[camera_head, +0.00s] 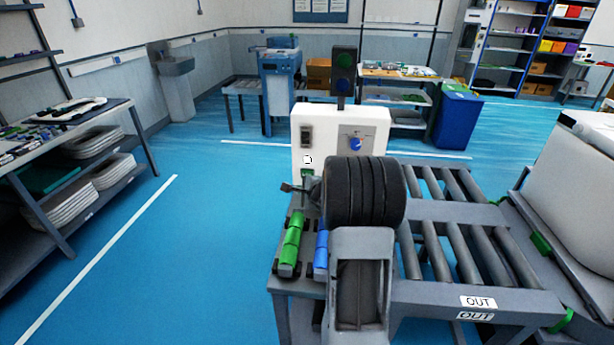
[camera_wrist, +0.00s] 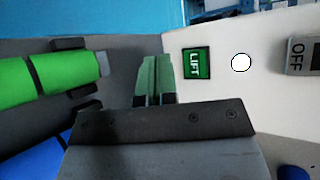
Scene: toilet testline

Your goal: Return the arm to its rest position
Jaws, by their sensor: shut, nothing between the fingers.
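My gripper (camera_wrist: 156,62) shows in the wrist view with its two greenish fingers together and nothing between them. It is in front of the white control box (camera_wrist: 222,98), left of the green LIFT label (camera_wrist: 196,64) and the round white button (camera_wrist: 241,62). I cannot tell whether the fingers touch anything. In the head view my dark arm reaches toward the white control box (camera_head: 340,125) and hides most of the gripper.
Green rollers (camera_head: 291,243) and a blue roller (camera_head: 321,250) lie left of my arm. A roller conveyor marked OUT (camera_head: 478,301) and a large white piece (camera_head: 570,195) stand on the right. Loaded shelves (camera_head: 75,185) stand far left. Open blue floor (camera_head: 190,240) lies between.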

